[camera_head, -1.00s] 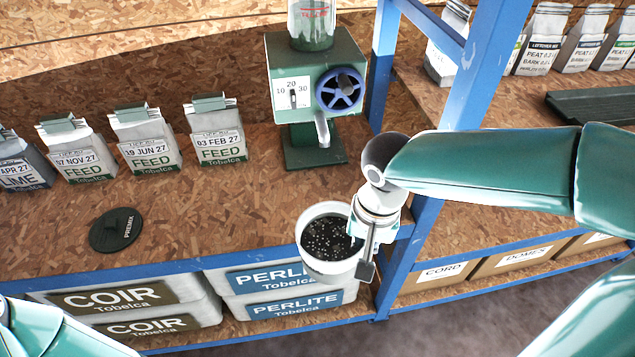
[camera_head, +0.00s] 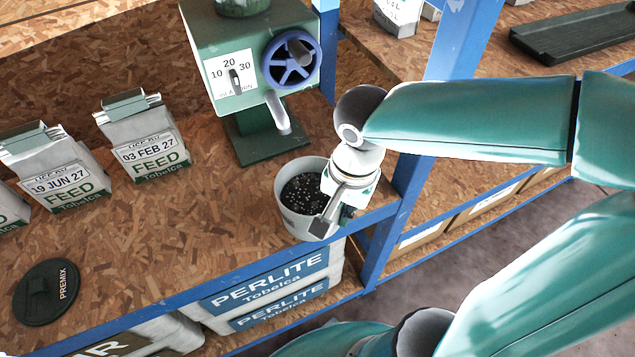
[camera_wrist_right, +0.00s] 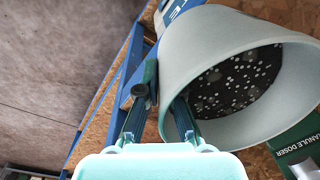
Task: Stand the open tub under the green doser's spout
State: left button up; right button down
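The open tub (camera_head: 287,217) is pale and holds dark mix with white specks. It is upright or nearly so, over the shelf's front edge, in front of and below the spout (camera_head: 278,112) of the green doser (camera_head: 205,50). My right gripper (camera_head: 334,205) is shut on the tub's right side by its wall. The wrist view shows the tub (camera_wrist_right: 185,50) large, with the fingers at its near rim. I cannot tell whether its base touches the shelf. My left gripper is not in view.
A dark PREMIX lid (camera_head: 46,292) lies on the shelf (camera_head: 165,235) at left. FEED bags (camera_head: 143,145) stand behind it. A blue post (camera_head: 425,150) rises right of the tub. Shelf board left of the doser's foot (camera_head: 262,145) is clear.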

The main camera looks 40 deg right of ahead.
aim_at(320, 165)
jog(key=w, duration=0.3)
jog(key=w+d, duration=0.1)
jog(key=w, duration=0.1)
jog(key=w+d, duration=0.1)
jog(key=w, duration=0.2)
jog(key=shift+w+d, duration=0.1)
jog(key=shift+w, duration=0.2)
jog(key=shift+s+f, duration=0.1)
jog(key=shift+f, duration=1.65)
jog(key=shift+f, duration=0.15)
jog(key=c, duration=1.3)
grip_release()
